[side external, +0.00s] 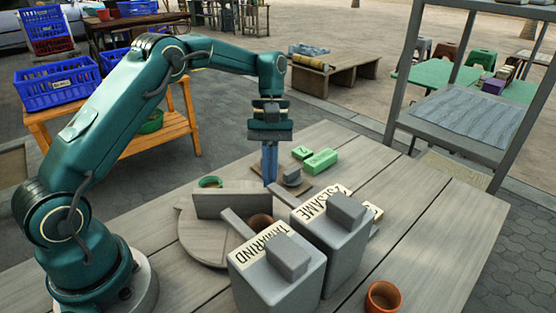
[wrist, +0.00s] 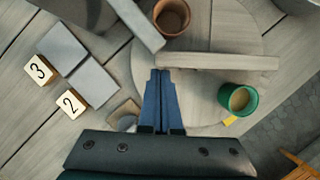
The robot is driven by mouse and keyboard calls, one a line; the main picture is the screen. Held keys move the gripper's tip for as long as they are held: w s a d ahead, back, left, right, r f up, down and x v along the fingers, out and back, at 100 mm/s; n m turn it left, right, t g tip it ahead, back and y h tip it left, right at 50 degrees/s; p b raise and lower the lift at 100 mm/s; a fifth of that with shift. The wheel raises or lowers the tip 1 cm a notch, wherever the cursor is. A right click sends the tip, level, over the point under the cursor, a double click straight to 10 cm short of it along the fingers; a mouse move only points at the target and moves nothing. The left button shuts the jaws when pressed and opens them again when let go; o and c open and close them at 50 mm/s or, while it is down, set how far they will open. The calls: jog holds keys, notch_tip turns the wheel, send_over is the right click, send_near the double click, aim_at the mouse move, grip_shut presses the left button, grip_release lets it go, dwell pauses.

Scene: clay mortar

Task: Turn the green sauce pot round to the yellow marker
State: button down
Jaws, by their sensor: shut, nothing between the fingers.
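The green sauce pot (wrist: 238,98), filled with something tan, stands near the right rim of a round wooden board (wrist: 205,118). A small yellow marker (wrist: 230,120) shows right beside the pot at the board's edge in the wrist view. In the side view the pot (side external: 210,181) is partly hidden behind an upright wooden slat on the board (side external: 203,243); I cannot make out the marker there. My gripper (wrist: 160,75) is shut and empty, pointing down with blue fingers by the board's edge, apart from the pot. It also shows in the side view (side external: 270,183).
The slat (wrist: 217,61) crosses the board between the green pot and a terracotta pot (wrist: 172,17). Grey boxes marked TAMARIND (side external: 277,275) and SESAME (side external: 330,240) crowd the board's near side. Green blocks (side external: 320,161) lie behind. A terracotta cup (side external: 382,297) stands front right; the table's right is clear.

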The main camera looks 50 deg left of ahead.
jog(key=s+d+r+m+t+y, duration=0.1)
jog(key=s+r+t, duration=0.15)
jog(key=r, duration=0.65)
jog(key=s+d+r+m+t+y, duration=0.15)
jog(key=s+r, duration=0.25)
jog(key=r, duration=0.5)
jog(key=s+f+m+t, duration=0.4)
jog(key=s+f+m, duration=0.2)
jog(key=s+f, duration=0.2)
jog(key=shift+s+a+t+y, duration=0.2)
jog(key=shift+s+t+y, duration=0.2)
jog(key=shift+s, duration=0.5)
jog(key=shift+m, duration=0.25)
